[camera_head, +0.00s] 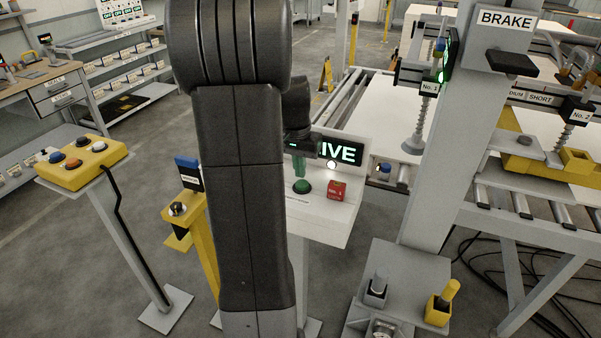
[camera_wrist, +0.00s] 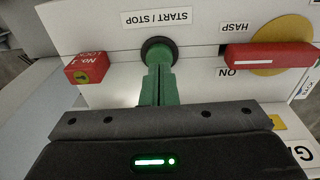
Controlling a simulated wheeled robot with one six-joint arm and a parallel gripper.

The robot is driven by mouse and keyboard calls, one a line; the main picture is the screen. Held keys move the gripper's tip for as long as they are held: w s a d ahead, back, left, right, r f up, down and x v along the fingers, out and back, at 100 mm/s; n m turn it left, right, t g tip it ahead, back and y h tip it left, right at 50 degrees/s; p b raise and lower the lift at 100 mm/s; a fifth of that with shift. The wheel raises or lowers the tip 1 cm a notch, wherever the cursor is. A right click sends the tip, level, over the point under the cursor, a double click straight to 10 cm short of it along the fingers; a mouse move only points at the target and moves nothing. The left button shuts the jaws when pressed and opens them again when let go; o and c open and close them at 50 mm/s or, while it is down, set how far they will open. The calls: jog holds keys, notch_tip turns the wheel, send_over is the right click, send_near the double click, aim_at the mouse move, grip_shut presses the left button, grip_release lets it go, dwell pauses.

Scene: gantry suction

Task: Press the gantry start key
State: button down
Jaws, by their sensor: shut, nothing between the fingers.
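The green start key (camera_head: 302,187) sits on the sloped face of a white control box, below a lit sign ending in "IVE". In the wrist view the round green key (camera_wrist: 158,50) has a black collar and stands by an upside-down "START / STOP" label (camera_wrist: 157,18). My gripper (camera_head: 300,175) has its slim green fingers together, pointing down at the key. In the wrist view the closed fingertips of my gripper (camera_wrist: 159,68) overlap the key's near edge. I cannot tell whether they touch it. My arm hides the left part of the box.
A red lock block (camera_head: 337,190) sits right of the key. The wrist view shows a red hasp handle (camera_wrist: 270,56) over a yellow disc. A grey post (camera_head: 440,150) marked "BRAKE" stands right. A yellow button box (camera_head: 85,178) on a stand is left.

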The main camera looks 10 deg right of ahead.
aim_at(300, 185)
jog(key=shift+d+f, duration=0.1)
jog(key=shift+f, duration=1.1)
jog(key=shift+f+b, duration=0.65)
jog(key=shift+f, duration=0.3)
jog(key=shift+s+f, duration=0.2)
jog(key=shift+f, duration=0.15)
jog(key=shift+r+p, duration=0.4)
jog(key=shift+r, duration=0.2)
notch_tip(300, 185, up, 14)
jog(key=a+p, duration=0.1)
